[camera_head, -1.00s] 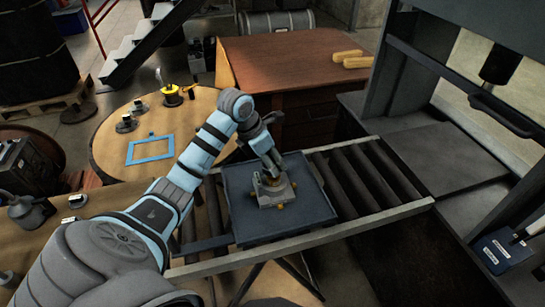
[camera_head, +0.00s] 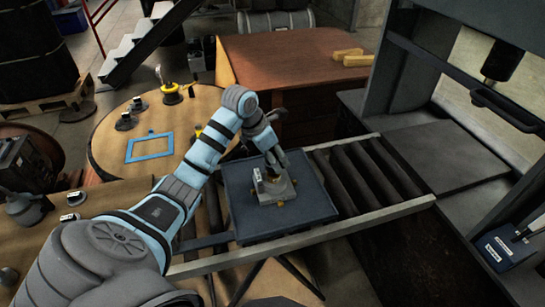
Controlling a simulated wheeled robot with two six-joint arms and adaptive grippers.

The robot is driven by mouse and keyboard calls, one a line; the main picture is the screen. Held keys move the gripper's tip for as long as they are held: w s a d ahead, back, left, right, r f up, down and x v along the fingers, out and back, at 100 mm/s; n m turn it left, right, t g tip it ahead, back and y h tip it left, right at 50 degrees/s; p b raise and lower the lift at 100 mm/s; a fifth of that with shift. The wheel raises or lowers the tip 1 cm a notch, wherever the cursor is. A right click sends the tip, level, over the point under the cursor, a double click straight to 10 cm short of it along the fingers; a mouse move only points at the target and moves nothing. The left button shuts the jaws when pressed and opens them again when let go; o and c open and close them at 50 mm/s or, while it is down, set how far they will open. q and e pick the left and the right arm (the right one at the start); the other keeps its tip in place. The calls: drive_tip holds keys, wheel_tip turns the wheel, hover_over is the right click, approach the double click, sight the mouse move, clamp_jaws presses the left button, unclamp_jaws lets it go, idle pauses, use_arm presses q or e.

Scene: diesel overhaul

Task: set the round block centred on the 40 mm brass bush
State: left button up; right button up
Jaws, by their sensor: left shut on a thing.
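My left gripper (camera_head: 272,168) reaches down over the blue-grey plate (camera_head: 316,203) on the roller track. It is shut on a small dark block with a white label (camera_head: 257,176), which I take to be the round block; its outline is mostly hidden by the fingers. The block is at or just above the top of a grey metal housing (camera_head: 281,191) on the plate. I cannot tell whether it touches. Small brass-coloured parts (camera_head: 281,203) show low on the housing. The 40 mm brass bush itself cannot be made out under the gripper. My right gripper is out of view.
A round wooden table (camera_head: 110,150) at left bears a blue frame (camera_head: 150,147), small labelled blocks (camera_head: 125,121) and a yellow-and-black item (camera_head: 171,93). Bare rollers (camera_head: 362,180) run right toward a press (camera_head: 440,155). A brown desk (camera_head: 290,65) stands behind.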

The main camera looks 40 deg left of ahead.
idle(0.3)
use_arm(q)
drive_tip(key=shift+f+b, duration=0.65)
drive_tip(key=shift+f, duration=0.2)
drive_tip(key=shift+f, duration=0.3)
drive_tip(key=o, duration=1.6)
drive_tip(key=shift+s, duration=0.1)
wheel_tip(320, 180, up, 9)
drive_tip(key=p, duration=0.7)
drive_tip(key=shift+r, duration=0.2)
drive_tip(key=shift+f, duration=0.15)
